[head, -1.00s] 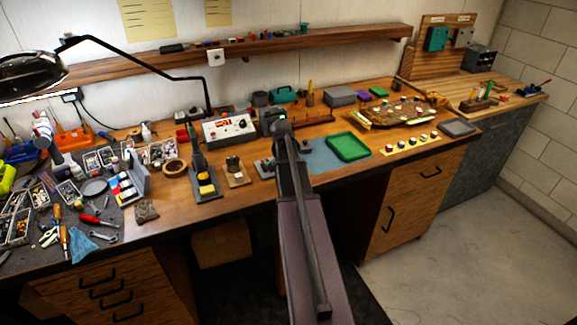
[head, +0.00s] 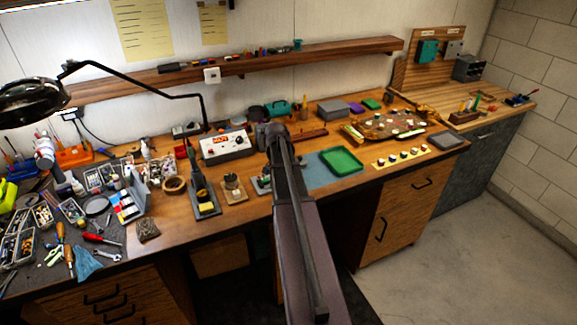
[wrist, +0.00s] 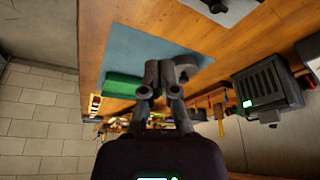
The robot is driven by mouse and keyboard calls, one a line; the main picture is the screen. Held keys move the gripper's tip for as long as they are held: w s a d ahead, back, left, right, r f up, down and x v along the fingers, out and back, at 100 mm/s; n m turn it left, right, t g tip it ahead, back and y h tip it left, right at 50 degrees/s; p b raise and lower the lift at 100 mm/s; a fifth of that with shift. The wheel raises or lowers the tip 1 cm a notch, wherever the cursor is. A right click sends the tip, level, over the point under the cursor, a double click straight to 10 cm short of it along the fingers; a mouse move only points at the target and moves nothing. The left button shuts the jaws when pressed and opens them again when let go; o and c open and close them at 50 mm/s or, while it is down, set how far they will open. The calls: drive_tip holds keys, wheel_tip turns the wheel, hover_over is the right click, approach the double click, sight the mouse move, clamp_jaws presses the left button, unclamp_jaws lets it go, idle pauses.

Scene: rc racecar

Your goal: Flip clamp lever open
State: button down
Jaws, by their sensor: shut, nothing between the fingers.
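My arm crosses the middle of the head view and hides its own gripper there. In the wrist view my gripper (wrist: 158,88) is shut, with its fingers together and nothing seen between them. It appears above the bench, with the blue mat (wrist: 150,50) behind it. A small grey plate with dark and green fittings (head: 263,184), possibly the clamp, sits left of the mat, partly behind my arm. A grey plate at the top edge of the wrist view (wrist: 225,8) may be the same one. I cannot make out the lever or its position.
A green tray (head: 342,161) lies on the mat. A soldering iron stand (head: 206,207) and a white control unit (head: 226,146) are left of my arm. A dark box with a green display (wrist: 268,90) is at right in the wrist view. The floor at right is clear.

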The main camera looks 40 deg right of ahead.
drive_tip(key=shift+p+v, duration=1)
drive_tip(key=shift+v, duration=0.4)
drive_tip(key=shift+w+a, duration=0.1)
drive_tip(key=a+n+y, duration=0.2)
drive_tip(key=a+n, duration=0.5)
drive_tip(key=a, duration=1.4)
drive_tip(key=s+a+n+y, duration=0.1)
drive_tip(key=s+a+n, duration=0.3)
drive_tip(key=a, duration=0.6)
drive_tip(key=s+a+f+n, duration=0.1)
drive_tip(key=s+a+n, duration=0.3)
drive_tip(key=a, duration=0.7)
drive_tip(key=shift+s+a+f+g+y, duration=0.2)
drive_tip(key=shift+a+g+y, duration=0.15)
drive_tip(key=shift+g+y, duration=0.05)
